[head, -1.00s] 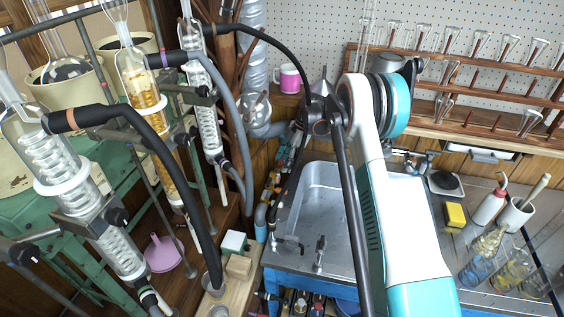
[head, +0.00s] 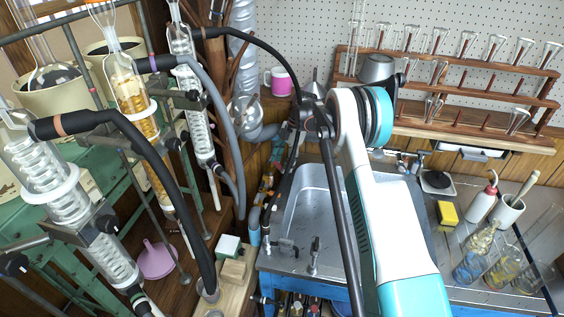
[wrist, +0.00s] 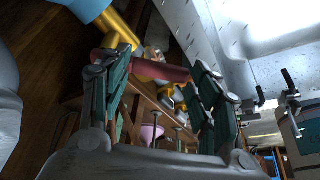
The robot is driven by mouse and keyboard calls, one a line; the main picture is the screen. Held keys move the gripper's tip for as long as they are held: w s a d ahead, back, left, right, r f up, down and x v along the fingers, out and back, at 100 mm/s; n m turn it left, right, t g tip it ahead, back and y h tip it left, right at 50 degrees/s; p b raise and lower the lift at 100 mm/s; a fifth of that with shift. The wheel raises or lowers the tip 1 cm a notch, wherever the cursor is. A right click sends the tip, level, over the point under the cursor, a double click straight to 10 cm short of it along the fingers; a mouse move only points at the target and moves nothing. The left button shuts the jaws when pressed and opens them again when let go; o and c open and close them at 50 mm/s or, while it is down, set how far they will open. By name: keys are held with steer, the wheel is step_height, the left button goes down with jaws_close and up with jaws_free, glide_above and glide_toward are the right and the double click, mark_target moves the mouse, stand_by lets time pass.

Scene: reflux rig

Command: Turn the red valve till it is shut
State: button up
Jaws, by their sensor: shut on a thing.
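In the wrist view the red valve (wrist: 160,70) shows as a dull red bar lying across between the two fingers of my gripper (wrist: 163,64). The fingers are closed onto it, one at each end. A yellow pipe (wrist: 120,30) runs just beyond the valve's left end. The valve's mounting is partly hidden by the fingers. In the head view my arm reaches over the sink toward the pipes at its left side. My gripper and the red valve cannot be made out clearly there.
The steel sink (head: 312,200) stands just right of the pipes. Glass condensers (head: 50,180) with black hoses (head: 165,165) crowd the left. A pink funnel (head: 157,260) and a small white-green box (head: 228,246) lie low between. A yellow sponge (head: 447,213) is on the right counter.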

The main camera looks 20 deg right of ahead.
mark_target(276, 164)
steer(key=o, duration=1.5)
steer(key=shift+s+a+m+t, duration=0.3)
steer(key=shift+a+m, duration=0.25)
steer(key=shift+m, duration=0.35)
steer(key=a+m, duration=0.1)
steer(key=m+t, duration=0.1)
steer(key=m, duration=0.1)
steer(key=shift+s+a, duration=0.1)
steer(key=shift+a, duration=0.3)
steer(key=a+m+t, duration=0.1)
steer(key=m, duration=0.1)
steer(key=a+m+p, duration=0.1)
steer(key=m, duration=0.1)
steer(key=shift+w+a+t, duration=0.1)
steer(key=shift+w+t, duration=0.1)
steer(key=shift+t, duration=0.2)
steer(key=a+p+v, duration=0.1)
steer(key=p+v, duration=0.3)
steer(key=v, duration=1.1)
steer(key=shift+s+a+r+m+t+h+b, duration=0.3)
steer(key=shift+s+a+r+m, duration=0.4)
steer(key=shift+s+r, duration=1.4)
steer(key=shift+s+a+r+m+t+h+b, duration=0.1)
steer(key=shift+s+a+r+m+t+h, duration=0.25)
steer(key=shift+s+r+m, duration=1.15)
steer(key=shift+s+a+r+m+t+h+b, duration=0.3)
steer(key=shift+s+a+r, duration=0.35)
steer(key=shift+s+r, duration=2)
